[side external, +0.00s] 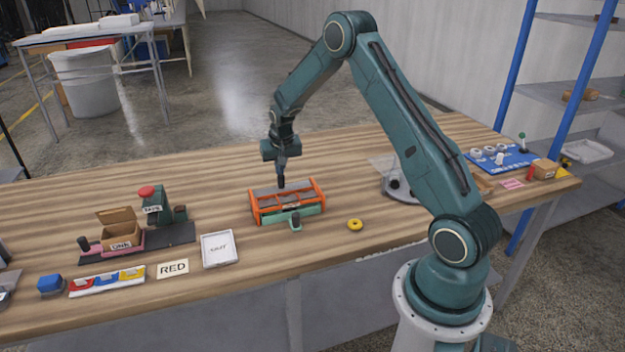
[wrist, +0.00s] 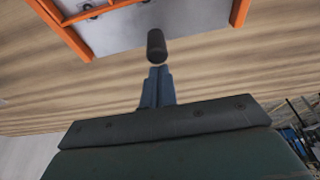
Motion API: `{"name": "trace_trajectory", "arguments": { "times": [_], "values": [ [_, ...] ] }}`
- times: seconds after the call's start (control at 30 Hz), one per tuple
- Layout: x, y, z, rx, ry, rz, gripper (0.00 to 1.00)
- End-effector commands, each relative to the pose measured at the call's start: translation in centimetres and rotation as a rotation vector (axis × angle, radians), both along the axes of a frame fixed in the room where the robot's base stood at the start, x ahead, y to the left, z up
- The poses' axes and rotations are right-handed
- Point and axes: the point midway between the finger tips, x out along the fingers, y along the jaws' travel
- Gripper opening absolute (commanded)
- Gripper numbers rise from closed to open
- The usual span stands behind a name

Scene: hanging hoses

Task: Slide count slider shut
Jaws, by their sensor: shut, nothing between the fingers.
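An orange-framed device (side external: 287,203) with grey plates and a green base sits mid-table in the side view; I take it for the count slider's unit, though no label is legible. My gripper (side external: 281,180) points down over the back part of the device. In the wrist view the gripper (wrist: 157,72) is shut. A dark upright cylinder (wrist: 156,45) shows just beyond the fingertips; I cannot tell whether they touch it.
A yellow ring (side external: 355,225) lies right of the device. A white tray (side external: 218,249), a RED card (side external: 173,269) and a stamp-like green press (side external: 160,205) with an open box (side external: 120,229) stand left. A blue panel (side external: 503,157) is at the far right. Bare wood surrounds the device.

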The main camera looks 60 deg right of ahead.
Motion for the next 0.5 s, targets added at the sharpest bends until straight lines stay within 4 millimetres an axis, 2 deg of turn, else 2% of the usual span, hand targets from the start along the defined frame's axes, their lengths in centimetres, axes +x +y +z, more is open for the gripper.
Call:
{"name": "trace_trajectory", "arguments": {
  "times": [0.27, 0.5],
  "values": [
    [-0.2, 0.2, 0.0, 0.0, 0.0, 0.0, 0.0],
    [-1.7, 1.8, 0.0, 0.001, -0.001, 0.0, 0.0]
  ]
}}
